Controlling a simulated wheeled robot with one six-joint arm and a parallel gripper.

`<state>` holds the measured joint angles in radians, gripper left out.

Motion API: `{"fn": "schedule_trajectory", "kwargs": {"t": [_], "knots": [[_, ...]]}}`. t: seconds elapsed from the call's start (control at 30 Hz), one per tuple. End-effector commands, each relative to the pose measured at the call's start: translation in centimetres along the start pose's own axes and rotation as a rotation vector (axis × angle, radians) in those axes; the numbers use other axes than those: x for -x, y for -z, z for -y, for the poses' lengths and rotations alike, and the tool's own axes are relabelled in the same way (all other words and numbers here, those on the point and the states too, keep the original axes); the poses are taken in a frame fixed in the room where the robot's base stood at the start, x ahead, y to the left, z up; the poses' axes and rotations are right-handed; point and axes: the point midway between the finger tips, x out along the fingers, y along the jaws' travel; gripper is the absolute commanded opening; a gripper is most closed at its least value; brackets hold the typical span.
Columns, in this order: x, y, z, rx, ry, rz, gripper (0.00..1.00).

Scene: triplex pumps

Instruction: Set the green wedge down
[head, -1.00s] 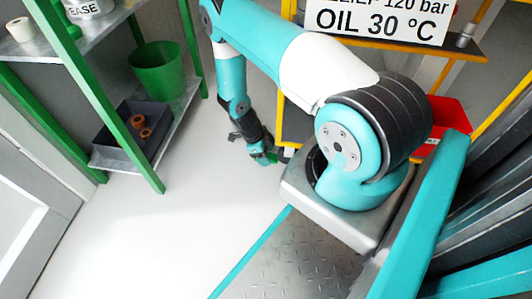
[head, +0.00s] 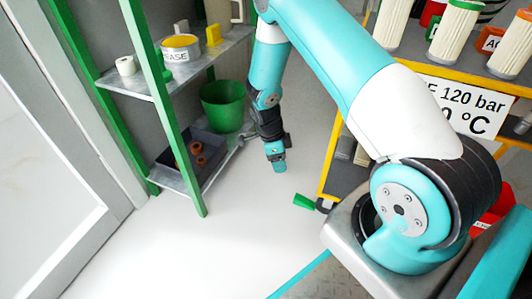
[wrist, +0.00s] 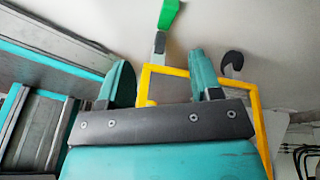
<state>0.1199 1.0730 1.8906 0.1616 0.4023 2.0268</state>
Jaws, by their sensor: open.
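A yellow-framed rack (head: 327,180) stands right of my gripper, carrying a sign (head: 462,105). A green-framed shelf on the left holds a green bucket (head: 222,105) and a dark bin (head: 178,160) with brown rings. The white floor between is clear.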

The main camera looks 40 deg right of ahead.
Motion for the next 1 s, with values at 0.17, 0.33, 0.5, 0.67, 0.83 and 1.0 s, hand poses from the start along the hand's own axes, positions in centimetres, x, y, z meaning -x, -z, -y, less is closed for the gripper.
{"fn": "schedule_trajectory", "kwargs": {"t": [0.17,0.33,0.5,0.67,0.83,1.0], "knots": [[12.9,-3.8,-5.0,0.639,0.085,0.155,0.59],[22.4,-4.8,-13.1,1.297,0.222,0.259,0.59],[28.8,-3.3,-22.7,1.960,0.420,0.303,0.59],[31.2,-0.8,-29.7,2.451,0.602,0.286,0.59],[31.7,0.8,-33.3,2.719,0.714,0.255,0.59],[31.7,1.2,-33.9,2.769,0.733,0.247,0.59]]}}
